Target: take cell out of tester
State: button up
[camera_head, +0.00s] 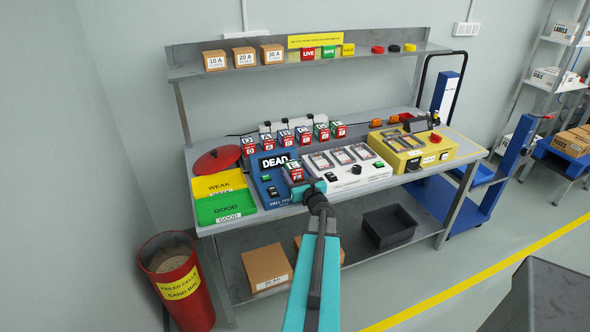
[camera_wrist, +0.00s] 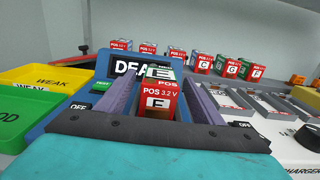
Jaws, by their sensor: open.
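The cell marked E (camera_head: 295,175) is upright at the blue tester (camera_head: 268,191), whose display reads DEAD. In the wrist view the red-fronted cell (camera_wrist: 158,104) reads POS 3.2 V, with a green and white top. The tester (camera_wrist: 78,118) is behind and to the left of it there. My gripper (camera_wrist: 160,98) is open, with one finger on each side of the cell; a small gap shows beside it. In the head view my gripper (camera_head: 308,188) comes from the front right. The cell's lower end is hidden by my gripper.
Several lettered cells (camera_head: 302,136) stand in a row behind. The yellow WEAK tray (camera_head: 218,184) and green GOOD tray (camera_head: 226,205) are on the left. A white charger (camera_head: 350,176) is close on the right, then a yellow device (camera_head: 430,150). A red sand bin (camera_head: 182,285) stands on the floor.

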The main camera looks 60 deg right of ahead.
aim_at(293, 165)
jog(key=shift+p+x, duration=0.3)
jog(key=shift+x, duration=0.85)
grip_shut()
jog(key=shift+r, duration=0.1)
jog(key=shift+r+b, duration=0.55)
jog(key=shift+r, duration=0.8)
jog(key=s+a+r+p, duration=0.1)
jog(key=s+a, duration=0.1)
jog(key=s, duration=0.5)
jog(key=s+a+r+p, duration=0.1)
jog(key=s+a, duration=0.2)
jog(key=s, duration=0.4)
jog(key=shift+s+a, duration=0.3)
jog(key=shift+a, duration=0.05)
jog(key=shift+p, duration=0.3)
